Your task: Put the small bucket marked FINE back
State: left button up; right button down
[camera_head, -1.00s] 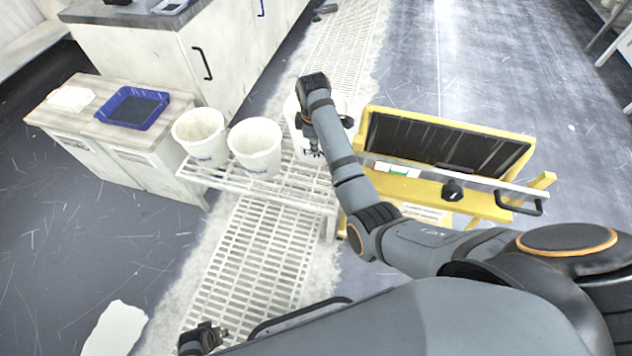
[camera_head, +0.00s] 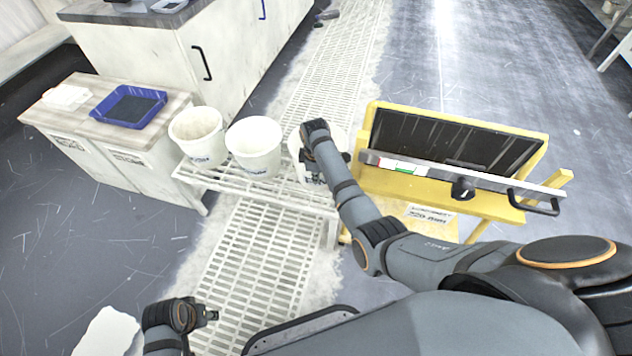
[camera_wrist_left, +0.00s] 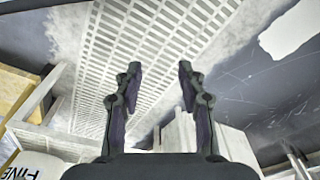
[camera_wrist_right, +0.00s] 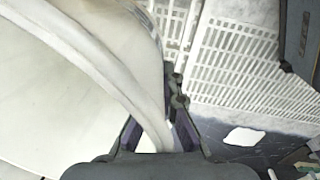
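The white bucket (camera_head: 334,143) at the right end of a white slatted rack (camera_head: 290,195) is partly hidden by my right arm. Its dark label is too small to read in the head view. My right gripper (camera_wrist_right: 158,95) is on its rim; the bucket wall (camera_wrist_right: 125,55) runs between the fingers and hides one fingertip. The bucket stands at rack height; I cannot tell whether it touches the slats. The left wrist view shows the marking FINE on a white bucket (camera_wrist_left: 35,160) at lower left. My left gripper (camera_wrist_left: 160,75) is open and empty above the floor grating.
Two other white buckets (camera_head: 197,135) (camera_head: 254,147) stand on the rack to the left. A yellow stand with a dark panel (camera_head: 440,140) is close on the right. A cabinet with a blue tray (camera_head: 130,106) stands at left. The floor grating (camera_head: 250,260) in front is clear.

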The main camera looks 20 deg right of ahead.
pick_arm(q)
jog(key=r, duration=0.2)
jog(key=d+r, duration=0.1)
jog(key=r, duration=0.1)
jog(key=shift+s+b, duration=0.25)
jog(key=shift+b, duration=0.15)
pick_arm(e)
notch_tip(320, 180, down, 3)
jog(key=shift+r, duration=0.1)
jog(key=c, duration=1.5)
grip_release()
jog(key=shift+f, duration=0.2)
pick_arm(q)
jog(key=s+a+f+p, duration=0.1)
jog(key=f+p, duration=0.1)
jog(key=f, duration=0.5)
jog(key=a+f+p, duration=0.2)
jog(key=f, duration=0.5)
jog(key=shift+s+a+f+y+p, duration=0.15)
jog(key=shift+s+a+y+p, duration=0.15)
jog(key=shift+s+p, duration=0.1)
pick_arm(e)
jog(key=r, duration=0.8)
jog(key=s+r, duration=0.1)
jog(key=r, duration=0.3)
jog(key=shift+s+a+r, duration=0.1)
jog(key=shift+a, duration=0.15)
